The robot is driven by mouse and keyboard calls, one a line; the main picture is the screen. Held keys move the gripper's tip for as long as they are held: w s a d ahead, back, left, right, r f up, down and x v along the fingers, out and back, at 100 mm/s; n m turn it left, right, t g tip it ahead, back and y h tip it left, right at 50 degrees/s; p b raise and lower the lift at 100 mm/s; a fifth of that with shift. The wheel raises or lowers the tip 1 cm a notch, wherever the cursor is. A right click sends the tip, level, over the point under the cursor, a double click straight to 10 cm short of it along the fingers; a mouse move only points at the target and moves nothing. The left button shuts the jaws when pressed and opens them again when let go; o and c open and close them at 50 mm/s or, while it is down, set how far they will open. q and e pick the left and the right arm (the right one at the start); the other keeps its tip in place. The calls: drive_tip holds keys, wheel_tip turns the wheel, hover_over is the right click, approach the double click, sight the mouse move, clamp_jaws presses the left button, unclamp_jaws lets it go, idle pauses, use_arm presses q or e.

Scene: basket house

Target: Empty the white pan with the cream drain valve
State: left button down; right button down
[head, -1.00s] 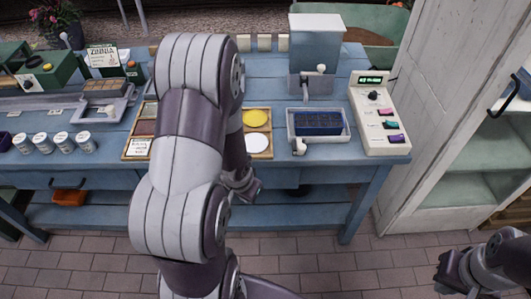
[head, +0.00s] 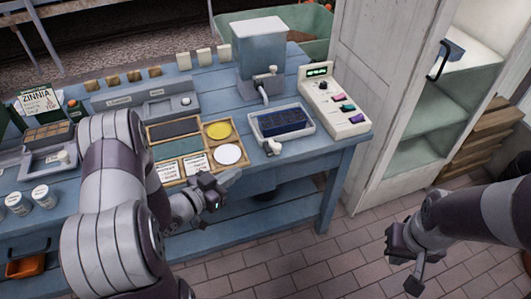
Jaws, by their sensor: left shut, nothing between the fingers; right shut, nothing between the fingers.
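The white pan (head: 306,127) sits on the blue table (head: 340,158) in front of a grey-blue tank (head: 259,50). A dark blue tray or block (head: 282,121) lies inside it. The cream drain valve (head: 273,147) is at the pan's front left corner. Whether there is water in the pan is hard to tell. My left gripper (head: 216,189) is shut and empty at the table's front edge, left of the valve and apart from it. My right gripper (head: 405,275) is shut and empty, low over the floor, right of the table.
A control box (head: 336,105) with coloured switches stands right of the pan. A second, greyer pan (head: 38,163) is further left. A white cabinet (head: 381,95) stands open at right. The brick floor (head: 300,270) in front is clear.

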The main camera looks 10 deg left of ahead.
sight(274, 149)
use_arm(q)
drive_tip(key=x, duration=1.3)
drive_tip(key=shift+w+d+f, duration=0.15)
drive_tip(key=shift+d, duration=0.05)
drive_tip(key=shift+d, duration=0.1)
